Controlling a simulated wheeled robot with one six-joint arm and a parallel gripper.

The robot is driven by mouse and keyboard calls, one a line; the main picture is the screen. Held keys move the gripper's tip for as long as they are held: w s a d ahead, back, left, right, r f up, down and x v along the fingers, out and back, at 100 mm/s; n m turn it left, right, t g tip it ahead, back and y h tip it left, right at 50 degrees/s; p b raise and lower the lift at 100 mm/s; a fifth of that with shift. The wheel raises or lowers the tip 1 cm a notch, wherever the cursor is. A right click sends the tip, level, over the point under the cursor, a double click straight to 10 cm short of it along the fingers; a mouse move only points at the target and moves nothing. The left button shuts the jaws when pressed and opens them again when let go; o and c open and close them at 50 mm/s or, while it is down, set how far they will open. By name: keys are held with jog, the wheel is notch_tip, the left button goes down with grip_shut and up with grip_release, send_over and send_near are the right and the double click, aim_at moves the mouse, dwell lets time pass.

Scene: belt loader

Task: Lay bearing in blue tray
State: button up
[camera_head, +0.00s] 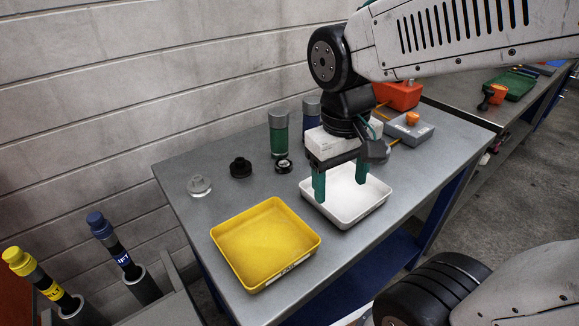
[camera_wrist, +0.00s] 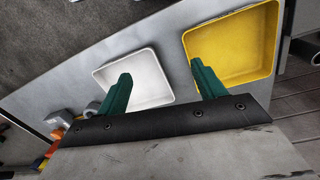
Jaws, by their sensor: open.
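The small dark ring with a light centre (camera_head: 283,165) on the grey table looks like the bearing. It lies at the back, in front of a green cylinder. My gripper (camera_head: 340,186) is open and empty, pointing down over the white tray, to the right of the ring. In the wrist view its green fingers (camera_wrist: 160,72) stand apart, with nothing between them. I see no tray that is clearly blue on this table. The bearing does not show in the wrist view.
A yellow tray (camera_head: 265,242) and a white tray (camera_head: 368,208) stand empty side by side. A black knob-like part (camera_head: 240,168), a pale flanged part (camera_head: 199,186) and a green cylinder (camera_head: 279,134) stand behind. A grey box (camera_head: 409,131) and red bin (camera_head: 399,95) are at the back right.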

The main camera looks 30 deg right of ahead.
aim_at(284, 163)
jog(key=w+f, duration=0.2)
jog(key=w, duration=0.2)
jog(key=w+f+m+h, duration=0.1)
jog(key=w+f, duration=0.1)
jog(key=w, duration=0.3)
jog(key=w+f+m+t, duration=0.1)
jog(key=w+f, duration=0.1)
jog(key=w, duration=0.2)
jog(key=shift+w+f+h, duration=0.1)
jog(key=shift+w+h, duration=0.2)
jog(key=shift+w, duration=0.1)
jog(key=w+a+m+t, duration=0.1)
jog(key=w+m+t, duration=0.25)
jog(key=w, duration=0.55)
jog(key=shift+m+g, duration=0.25)
jog(key=x, duration=0.7)
jog(key=shift+d+f, duration=0.2)
jog(key=shift+f, duration=0.2)
jog(key=c, duration=1.2)
jog(key=shift+r, duration=0.15)
notch_tip(284, 163, up, 18)
jog(key=shift+f, duration=0.1)
